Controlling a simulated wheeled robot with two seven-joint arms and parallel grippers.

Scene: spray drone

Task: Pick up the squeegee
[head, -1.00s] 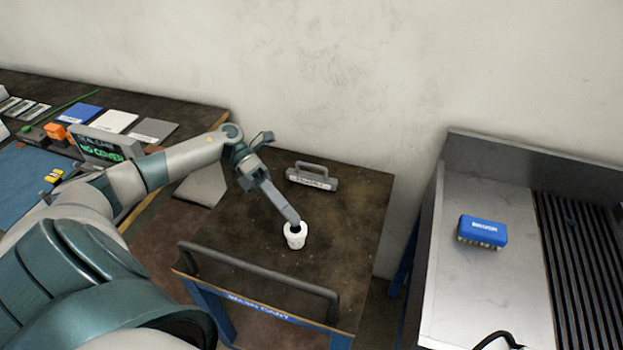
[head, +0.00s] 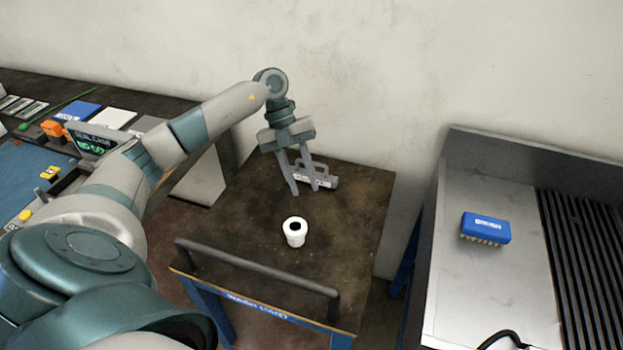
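The squeegee (head: 325,182) is a grey bar with a white label and a raised handle, lying near the back of the small dark cart top (head: 345,228). My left gripper (head: 305,191) points down, with its two fingers spread apart and nothing between them. Its fingertips are just left of and in front of the squeegee, and one finger overlaps it in the picture. I cannot tell whether they touch. The left part of the squeegee is partly hidden by the fingers. My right gripper does not show.
A white cup-like piece with a dark hole (head: 295,232) stands on the cart in front of the gripper. A cart push bar (head: 255,266) runs along the front edge. A blue brush (head: 485,228) lies on the metal sink counter (head: 490,290) at right. A cluttered bench is at left.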

